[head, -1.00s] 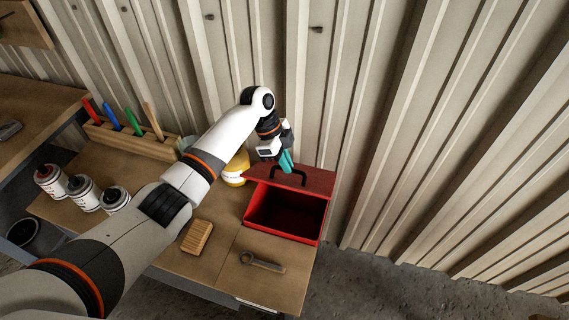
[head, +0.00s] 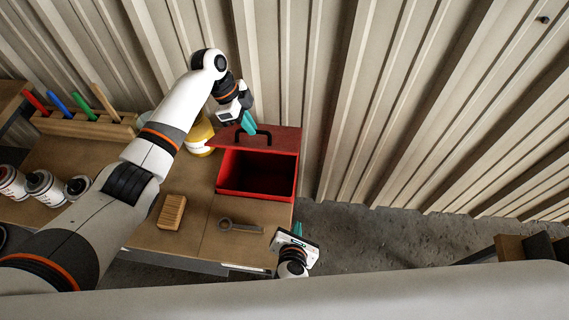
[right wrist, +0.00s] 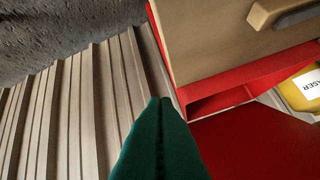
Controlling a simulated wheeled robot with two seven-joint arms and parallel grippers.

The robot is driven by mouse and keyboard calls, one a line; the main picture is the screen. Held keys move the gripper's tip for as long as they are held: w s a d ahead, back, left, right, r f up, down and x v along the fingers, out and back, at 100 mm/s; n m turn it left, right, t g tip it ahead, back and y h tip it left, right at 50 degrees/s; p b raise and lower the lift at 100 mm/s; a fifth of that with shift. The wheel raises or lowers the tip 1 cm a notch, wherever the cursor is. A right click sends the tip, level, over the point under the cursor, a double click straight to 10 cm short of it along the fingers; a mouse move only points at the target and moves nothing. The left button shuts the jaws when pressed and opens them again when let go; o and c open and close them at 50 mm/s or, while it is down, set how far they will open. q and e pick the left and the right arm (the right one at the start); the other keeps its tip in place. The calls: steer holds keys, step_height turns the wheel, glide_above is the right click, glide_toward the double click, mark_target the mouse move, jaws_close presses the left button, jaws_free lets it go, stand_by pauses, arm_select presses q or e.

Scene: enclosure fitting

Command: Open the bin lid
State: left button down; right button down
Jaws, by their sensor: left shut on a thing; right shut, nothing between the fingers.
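The red bin (head: 256,190) stands at the right end of the workbench, and its dark inside shows from above. Its red lid (head: 284,139) is raised at the back, with a black handle (head: 262,132) on it. My left gripper (head: 249,124) is shut on the handle with its teal fingers; the exact contact is small in the picture. My right gripper (head: 297,230) is shut and empty, in front of the bin and past the bench's right edge. In the right wrist view its green fingers (right wrist: 160,101) lie together, with the red lid (right wrist: 255,140) beyond them.
A yellow container (head: 199,137) stands left of the bin. Several spray cans (head: 44,186) are further left. A corrugated wall (head: 340,120) closes the back.

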arm_select(q)
steer(key=shift+w+f, duration=0.1)
steer(key=shift+f, duration=0.1)
arm_select(e)
steer(key=w+a+r+n+t, duration=0.1)
steer(key=a+r+n+t, duration=0.1)
steer(key=r, duration=0.4)
steer(key=w+a+r+n+t, duration=0.1)
steer(key=a+r+n, duration=0.15)
steer(key=r, duration=0.35)
steer(key=w+d, duration=0.2)
steer(key=w, duration=0.8)
steer(key=shift+w, duration=0.4)
steer(key=shift+d, duration=0.15)
